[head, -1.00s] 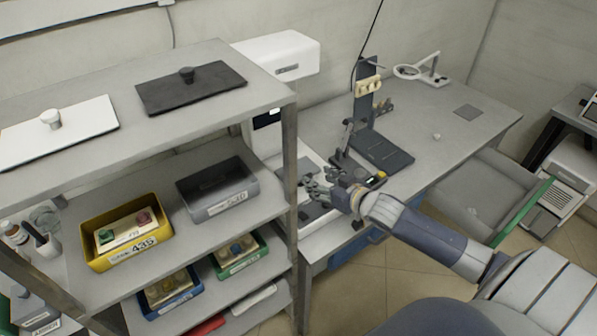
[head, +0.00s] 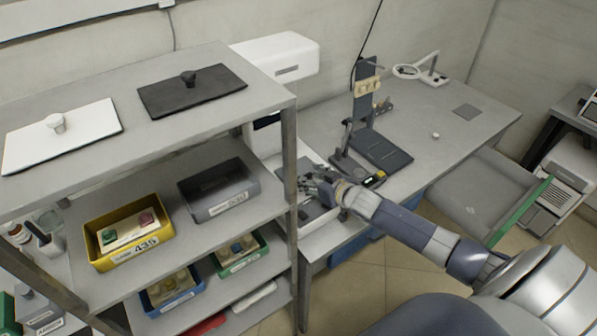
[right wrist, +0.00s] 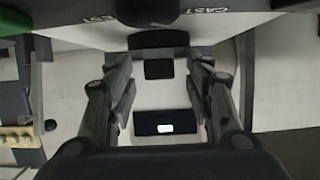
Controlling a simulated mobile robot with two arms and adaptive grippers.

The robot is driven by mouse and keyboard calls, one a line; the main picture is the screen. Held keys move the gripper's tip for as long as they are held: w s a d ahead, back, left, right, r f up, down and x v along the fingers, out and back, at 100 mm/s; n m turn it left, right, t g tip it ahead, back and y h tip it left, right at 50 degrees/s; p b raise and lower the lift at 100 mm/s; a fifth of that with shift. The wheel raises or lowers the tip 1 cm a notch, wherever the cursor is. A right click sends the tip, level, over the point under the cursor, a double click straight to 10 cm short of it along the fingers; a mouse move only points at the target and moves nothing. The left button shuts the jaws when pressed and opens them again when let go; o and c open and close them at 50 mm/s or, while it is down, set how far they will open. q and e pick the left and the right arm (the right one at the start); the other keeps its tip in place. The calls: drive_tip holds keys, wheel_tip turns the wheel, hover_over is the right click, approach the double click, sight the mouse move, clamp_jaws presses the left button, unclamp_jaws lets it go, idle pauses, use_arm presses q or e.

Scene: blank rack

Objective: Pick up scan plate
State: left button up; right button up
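Two flat plates with knobs lie on the shelf top: a white plate (head: 85,137) and a black plate (head: 215,93). I cannot tell whether either is the scan plate. My right gripper (head: 313,186) is well below and right of them, over the white device (head: 318,218) at the table's left end. In the right wrist view the gripper (right wrist: 161,80) is open, its fingers apart with nothing between them. A white body with a dark lit display (right wrist: 167,122) shows beyond the fingers. My left gripper is out of view.
The rack's front post (head: 291,165) stands close left of my right gripper. A yellow bin (head: 155,233) and a grey bin (head: 213,211) sit on the middle shelf. A black stand (head: 383,150) is right of the gripper. The table's right part is mostly clear.

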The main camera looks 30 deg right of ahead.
clamp_jaws()
drive_tip(key=shift+r, duration=0.15)
